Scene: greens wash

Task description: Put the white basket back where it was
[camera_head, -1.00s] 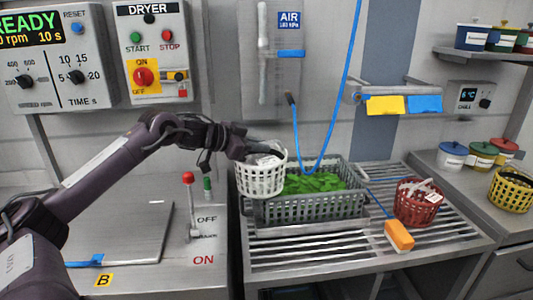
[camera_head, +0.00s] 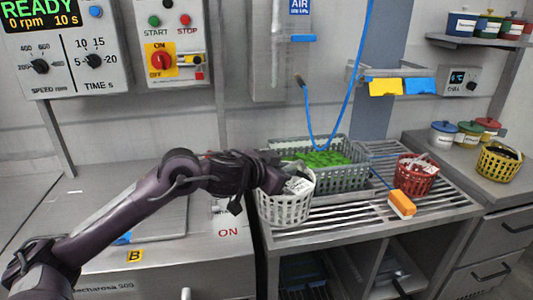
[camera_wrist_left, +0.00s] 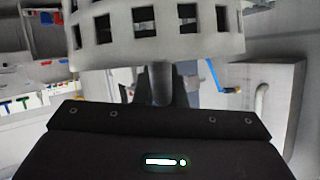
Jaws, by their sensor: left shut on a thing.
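The white basket (camera_head: 285,208) is at the left front of the slatted rack in the head view, with a white tag at its top. My left gripper (camera_head: 275,181) is shut on its rim from the left; the fingertips are partly hidden by the basket. In the left wrist view the basket's slotted wall (camera_wrist_left: 155,30) fills the top, just beyond the gripper (camera_wrist_left: 160,85). Whether the basket touches the rack cannot be told. My right gripper is not in view.
A grey crate of greens (camera_head: 345,178) stands right behind the white basket. A red basket (camera_head: 416,181) and an orange block (camera_head: 402,203) are to the right on the slatted rack (camera_head: 350,222). A yellow basket (camera_head: 499,163) is on the right counter. A blue hose (camera_head: 307,115) hangs above.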

